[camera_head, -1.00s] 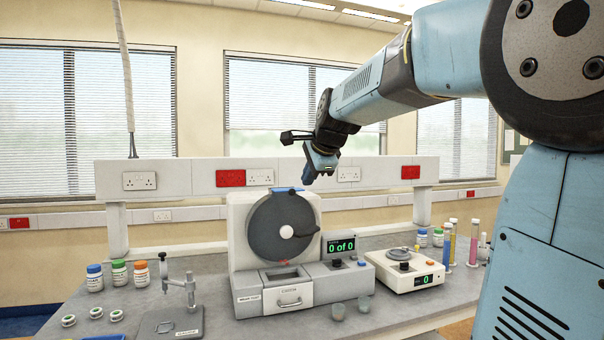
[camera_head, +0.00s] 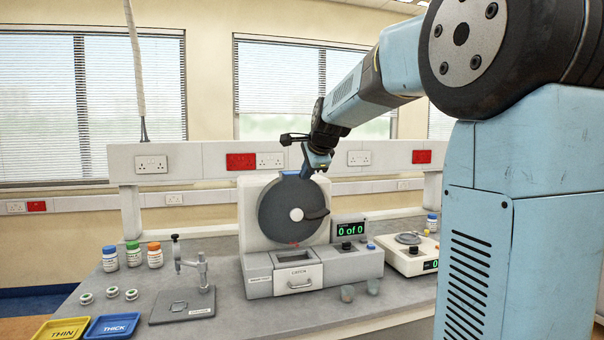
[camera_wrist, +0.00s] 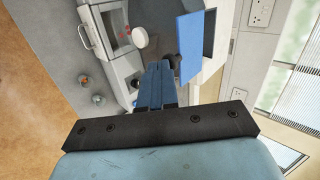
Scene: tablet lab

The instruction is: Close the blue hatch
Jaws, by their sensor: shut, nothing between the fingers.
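The blue hatch (camera_wrist: 189,46) is a flat blue panel at the top of the machine. In the wrist view it stands open beside a dark rectangular opening (camera_wrist: 209,32). In the head view only a thin blue edge of it (camera_head: 290,173) shows above the round dark drum (camera_head: 281,208). My gripper (camera_wrist: 158,66) is shut and empty, with its blue fingers close to the hatch's left side; I cannot tell whether they touch it. In the head view my gripper (camera_head: 305,175) is at the drum's upper right.
The drum has a pale hub and a dark handle at its right. A display (camera_head: 350,229) reads "0 of 0". A scale (camera_head: 408,258) stands to the right.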

